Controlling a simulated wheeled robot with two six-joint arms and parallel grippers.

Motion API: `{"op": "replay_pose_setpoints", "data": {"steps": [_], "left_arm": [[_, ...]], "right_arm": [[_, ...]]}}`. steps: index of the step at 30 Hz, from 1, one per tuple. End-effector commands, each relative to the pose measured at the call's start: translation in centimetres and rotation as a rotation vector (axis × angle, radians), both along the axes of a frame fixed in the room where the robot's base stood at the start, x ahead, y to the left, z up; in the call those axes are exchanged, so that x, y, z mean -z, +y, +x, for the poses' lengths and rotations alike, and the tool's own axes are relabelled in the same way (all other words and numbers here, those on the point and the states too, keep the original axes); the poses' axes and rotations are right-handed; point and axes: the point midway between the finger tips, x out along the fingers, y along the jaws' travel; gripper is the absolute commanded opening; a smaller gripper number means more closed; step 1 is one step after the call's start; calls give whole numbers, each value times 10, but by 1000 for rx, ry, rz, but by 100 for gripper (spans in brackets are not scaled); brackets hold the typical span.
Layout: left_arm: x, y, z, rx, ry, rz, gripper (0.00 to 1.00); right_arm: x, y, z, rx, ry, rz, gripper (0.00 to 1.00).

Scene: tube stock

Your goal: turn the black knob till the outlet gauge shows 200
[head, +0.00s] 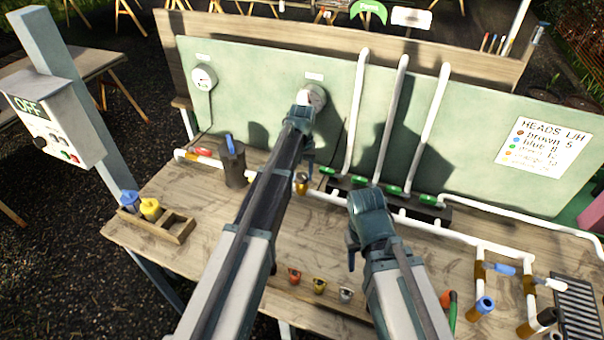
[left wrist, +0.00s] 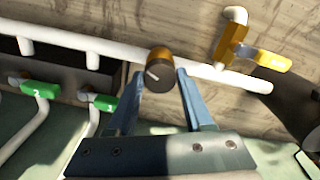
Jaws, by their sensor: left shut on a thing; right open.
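The black knob (left wrist: 160,77) sits on a brass body on the white pipe, with a pale line across its face. My left gripper (left wrist: 157,82) has one finger on each side of it and is shut on it. In the head view the brass body (head: 301,187) shows just below my left gripper (head: 307,168). Two round gauges are on the green panel: a left gauge (head: 203,77) and a right gauge (head: 316,96), partly hidden by my left arm. Their labels and readings are too small to read. My right gripper (head: 353,258) is open over the bench.
Several green valve handles (head: 393,190) stand on a dark block right of the knob. A dark pot (head: 233,168) and a yellow valve handle (left wrist: 273,61) stand on its other side. A box reading OFF (head: 55,120) is at left. Small coloured items (head: 320,284) lie in front.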

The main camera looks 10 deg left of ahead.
Motion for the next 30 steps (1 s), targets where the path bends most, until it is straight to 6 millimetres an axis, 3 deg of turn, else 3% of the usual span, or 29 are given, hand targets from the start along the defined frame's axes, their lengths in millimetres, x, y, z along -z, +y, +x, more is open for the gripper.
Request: {"op": "replay_pose_setpoints", "data": {"steps": [22, 23, 27, 30], "left_arm": [[0, 0, 0, 80, 1, 0, 0], [0, 0, 0, 80, 1, 0, 53], [0, 0, 0, 79, 0, 0, 78], [0, 0, 0, 79, 0, 0, 81]], "right_arm": [[0, 0, 0, 0, 0, 0, 50], [0, 0, 0, 0, 0, 0, 50], [0, 0, 0, 0, 0, 0, 50], [0, 0, 0, 0, 0, 0, 50]]}}
